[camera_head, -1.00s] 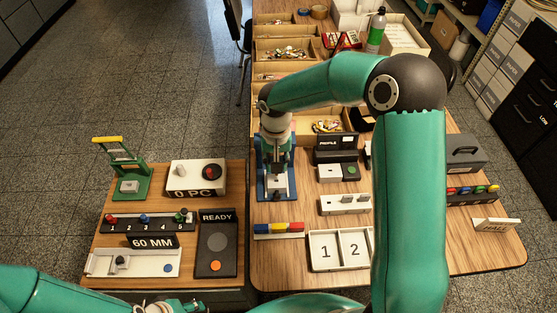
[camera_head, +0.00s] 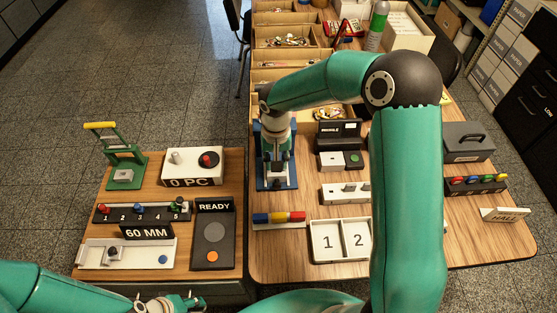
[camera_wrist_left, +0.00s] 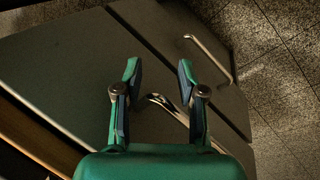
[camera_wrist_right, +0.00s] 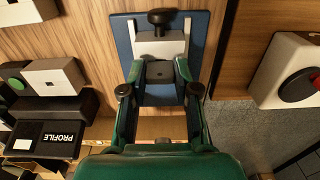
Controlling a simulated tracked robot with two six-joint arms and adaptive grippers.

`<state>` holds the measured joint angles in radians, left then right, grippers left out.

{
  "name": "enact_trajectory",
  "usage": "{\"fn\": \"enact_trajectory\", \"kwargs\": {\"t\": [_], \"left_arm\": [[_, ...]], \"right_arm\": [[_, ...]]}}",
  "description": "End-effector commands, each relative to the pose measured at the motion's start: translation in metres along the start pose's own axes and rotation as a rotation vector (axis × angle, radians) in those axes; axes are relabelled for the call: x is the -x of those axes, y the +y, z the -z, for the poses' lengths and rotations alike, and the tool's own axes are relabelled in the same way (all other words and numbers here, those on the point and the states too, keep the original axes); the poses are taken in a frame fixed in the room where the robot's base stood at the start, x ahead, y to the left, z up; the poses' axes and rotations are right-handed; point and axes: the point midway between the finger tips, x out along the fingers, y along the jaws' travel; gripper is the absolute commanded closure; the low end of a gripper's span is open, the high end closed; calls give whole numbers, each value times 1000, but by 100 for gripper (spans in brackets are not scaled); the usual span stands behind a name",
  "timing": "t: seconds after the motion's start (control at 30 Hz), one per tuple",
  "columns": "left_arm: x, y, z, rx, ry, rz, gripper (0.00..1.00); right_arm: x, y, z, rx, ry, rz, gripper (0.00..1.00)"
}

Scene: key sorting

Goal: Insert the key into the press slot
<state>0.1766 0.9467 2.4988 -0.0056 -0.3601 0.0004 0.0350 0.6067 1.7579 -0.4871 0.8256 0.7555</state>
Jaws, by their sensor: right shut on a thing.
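The press (camera_head: 292,180) has a blue base and a pale body with a black knob at its front, on the right-hand table. It also shows in the right wrist view (camera_wrist_right: 160,45). My right gripper (camera_head: 277,166) points down over its middle. In the right wrist view its fingers (camera_wrist_right: 159,72) stand on both sides of a grey block with a small dark hole, which looks like the key (camera_wrist_right: 160,72). The lower end of the key and the slot are hidden. My left gripper (camera_wrist_left: 158,70) is open and empty; it also shows in the head view (camera_head: 190,302).
The left table holds a green hand press (camera_head: 125,170), a box marked 0 PC (camera_head: 192,168), a numbered rack (camera_head: 140,213) and a READY panel (camera_head: 213,232).

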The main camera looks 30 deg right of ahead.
Motion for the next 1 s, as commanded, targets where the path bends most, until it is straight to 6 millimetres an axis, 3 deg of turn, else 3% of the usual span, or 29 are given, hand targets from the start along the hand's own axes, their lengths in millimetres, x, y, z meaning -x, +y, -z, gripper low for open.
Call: {"fn": "enact_trajectory", "kwargs": {"t": [0.3, 0.33, 0.5, 0.83, 1.0], "left_arm": [[-1, 0, 0, 0, 0, 0, 60], [-1, 0, 0, 0, 0, 0, 60], [-1, 0, 0, 0, 0, 0, 60], [0, 0, 0, 0, 0, 0, 60], [0, 0, 0, 0, 0, 0, 60]], "right_arm": [[0, 0, 0, 0, 0, 0, 89], [0, 0, 0, 0, 0, 0, 67], [-1, 0, 0, -1, 0, 0, 41], [1, 0, 0, -1, 1, 0, 41], [13, 0, 1, 0, 4, 1, 41]]}}
